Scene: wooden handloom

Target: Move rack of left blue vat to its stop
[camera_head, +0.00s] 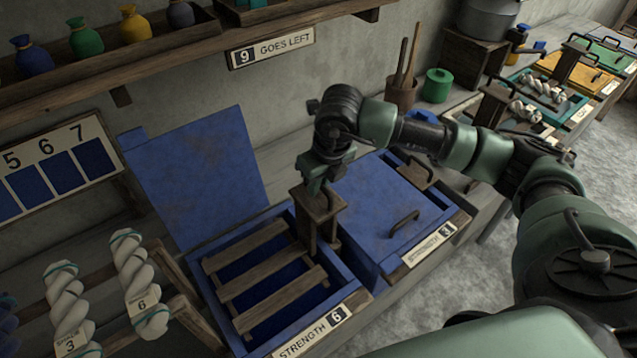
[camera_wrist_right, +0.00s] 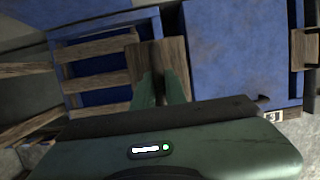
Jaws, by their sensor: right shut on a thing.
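The left blue vat (camera_head: 345,274) has its blue lid (camera_head: 195,175) raised, and its front label reads "STRENGTH 6". Its wooden rack (camera_head: 262,275) shows as slats across the opening, above a dark blue inside. A wooden upright block (camera_head: 318,212), which looks like the rack's handle, stands at the vat's right side. My right gripper (camera_head: 318,184) is shut on the top of this upright. In the right wrist view, the gripper fingers (camera_wrist_right: 162,88) close around the wooden piece, with the slats (camera_wrist_right: 95,80) to the left. My left gripper is not in view.
A closed blue vat (camera_head: 375,205) with a handled lid stands directly right. Yarn skeins (camera_head: 138,280) hang on a wooden stand at the left. A shelf with coloured bags and a "9 GOES LEFT" sign (camera_head: 271,48) runs above. More vats line the bench at the far right.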

